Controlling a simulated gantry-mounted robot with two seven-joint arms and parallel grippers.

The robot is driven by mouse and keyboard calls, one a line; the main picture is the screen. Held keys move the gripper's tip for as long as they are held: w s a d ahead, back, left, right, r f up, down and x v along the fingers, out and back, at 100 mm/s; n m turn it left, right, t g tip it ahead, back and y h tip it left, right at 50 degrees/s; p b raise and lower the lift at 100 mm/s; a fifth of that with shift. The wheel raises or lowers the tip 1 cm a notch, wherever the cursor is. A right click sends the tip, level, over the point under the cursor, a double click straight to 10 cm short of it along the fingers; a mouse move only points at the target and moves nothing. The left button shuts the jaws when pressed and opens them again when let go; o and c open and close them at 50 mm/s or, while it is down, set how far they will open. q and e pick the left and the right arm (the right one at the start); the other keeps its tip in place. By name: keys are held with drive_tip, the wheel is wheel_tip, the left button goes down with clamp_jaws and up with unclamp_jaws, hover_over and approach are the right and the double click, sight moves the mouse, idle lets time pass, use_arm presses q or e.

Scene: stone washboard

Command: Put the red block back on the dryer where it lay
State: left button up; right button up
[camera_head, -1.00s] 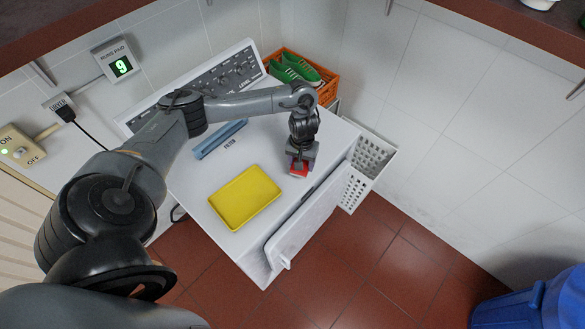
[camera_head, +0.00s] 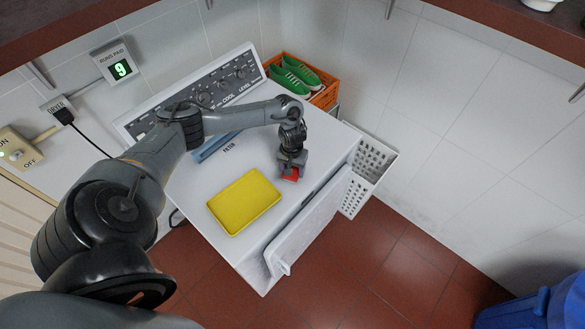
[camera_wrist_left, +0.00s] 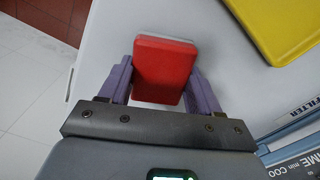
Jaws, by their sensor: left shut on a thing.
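The red block (camera_head: 291,174) is held by my left gripper (camera_head: 290,170) over the right part of the white dryer's top, close to its front edge. In the left wrist view the red block (camera_wrist_left: 164,70) sits between the two purple fingers of my left gripper (camera_wrist_left: 163,82), which touch its sides. Whether the block touches the dryer top I cannot tell. The dryer (camera_head: 215,181) has a bare white top beside the yellow tray. My right gripper is not in view.
A yellow tray (camera_head: 244,202) lies on the dryer left of the gripper. A blue filter piece (camera_head: 216,146) is behind it. An orange crate (camera_head: 325,95) with green shoes (camera_head: 296,75) and a white perforated basket (camera_head: 371,160) stand to the right. The dryer door (camera_head: 308,222) hangs open in front.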

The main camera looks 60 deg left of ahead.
use_arm(q)
drive_tip(key=o, duration=0.6)
drive_tip(key=shift+f, duration=0.15)
drive_tip(key=o, duration=0.5)
